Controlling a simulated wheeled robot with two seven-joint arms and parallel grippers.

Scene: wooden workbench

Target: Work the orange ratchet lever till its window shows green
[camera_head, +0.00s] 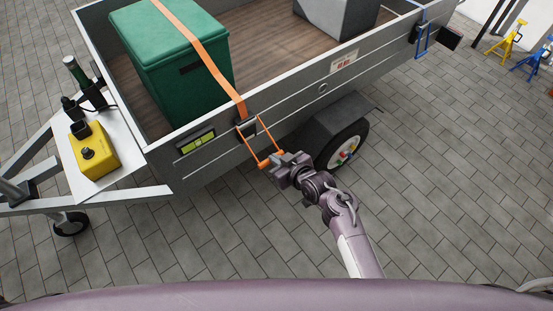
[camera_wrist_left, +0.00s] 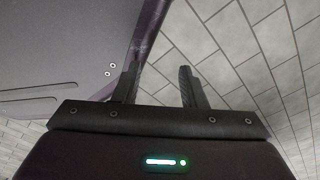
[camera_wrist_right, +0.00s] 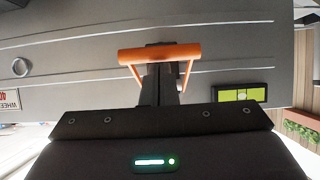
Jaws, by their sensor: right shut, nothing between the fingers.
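The orange ratchet lever (camera_head: 266,133) is a U-shaped handle sticking out and down from the ratchet (camera_head: 246,126) on the trailer's side. An orange strap (camera_head: 203,49) runs from the ratchet over a green box (camera_head: 170,62). My right gripper (camera_head: 279,161) is at the lever's outer bar, shut and empty. In the right wrist view the orange bar (camera_wrist_right: 160,53) crosses the shut fingers (camera_wrist_right: 160,85) near their tips; I cannot tell whether they touch. I cannot make out a window on the ratchet. My left gripper (camera_wrist_left: 158,88) is open and empty, above paving.
A yellow-green level-like gauge (camera_head: 196,143) is on the trailer side (camera_head: 216,160), left of the ratchet. The trailer wheel (camera_head: 343,146) and mudguard are just right of the lever. A second blue strap ratchet (camera_head: 422,38) is farther right. Paving in front is clear.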

